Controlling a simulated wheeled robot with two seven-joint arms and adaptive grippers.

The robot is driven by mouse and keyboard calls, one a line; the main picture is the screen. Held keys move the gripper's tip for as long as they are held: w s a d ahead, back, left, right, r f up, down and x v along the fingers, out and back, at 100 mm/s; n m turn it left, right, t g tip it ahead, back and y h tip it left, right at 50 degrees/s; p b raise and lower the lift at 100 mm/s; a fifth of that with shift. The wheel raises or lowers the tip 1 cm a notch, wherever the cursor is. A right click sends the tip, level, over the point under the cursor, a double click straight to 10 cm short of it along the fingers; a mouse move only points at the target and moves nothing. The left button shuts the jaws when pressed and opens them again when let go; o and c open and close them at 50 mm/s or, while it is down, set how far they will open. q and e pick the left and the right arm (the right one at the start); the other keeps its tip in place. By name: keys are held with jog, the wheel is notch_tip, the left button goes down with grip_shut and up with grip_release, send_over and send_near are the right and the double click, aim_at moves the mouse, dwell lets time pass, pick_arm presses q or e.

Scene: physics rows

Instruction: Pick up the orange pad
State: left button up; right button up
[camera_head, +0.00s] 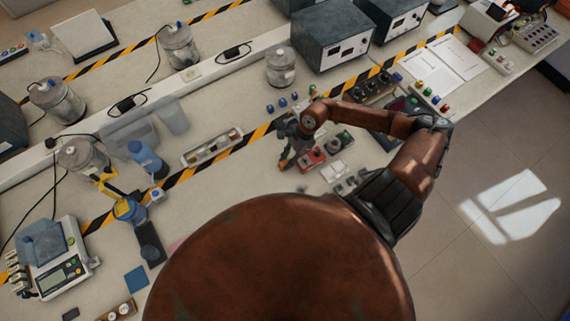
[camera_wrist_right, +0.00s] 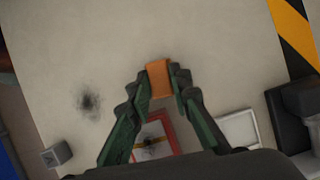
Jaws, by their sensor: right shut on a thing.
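The orange pad (camera_wrist_right: 159,79) is a small orange block in the right wrist view. My right gripper (camera_wrist_right: 161,84) is shut on it, with one finger on each side. The pad's far end sticks out past the fingertips. In the head view my right gripper (camera_head: 288,156) is over the bench, left of a red device, and the pad is too small there to make out clearly. I cannot tell whether the pad touches the bench top. My left gripper is not in view.
The red device (camera_head: 312,158) is close beside the right gripper; it also shows in the wrist view (camera_wrist_right: 168,126). A white tray (camera_head: 212,147) lies to the left. Black-and-yellow tape (camera_head: 258,133) crosses the bench. Bare bench top (camera_head: 225,185) lies nearer my body.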

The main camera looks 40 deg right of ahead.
grip_shut()
jog(key=shift+r, duration=0.1)
jog(key=shift+r, duration=0.55)
jog(key=s+a+r, duration=0.3)
jog(key=s+r, duration=0.8)
jog(key=s, duration=0.2)
jog(key=shift+s+r, duration=0.35)
jog(key=shift+r, duration=0.05)
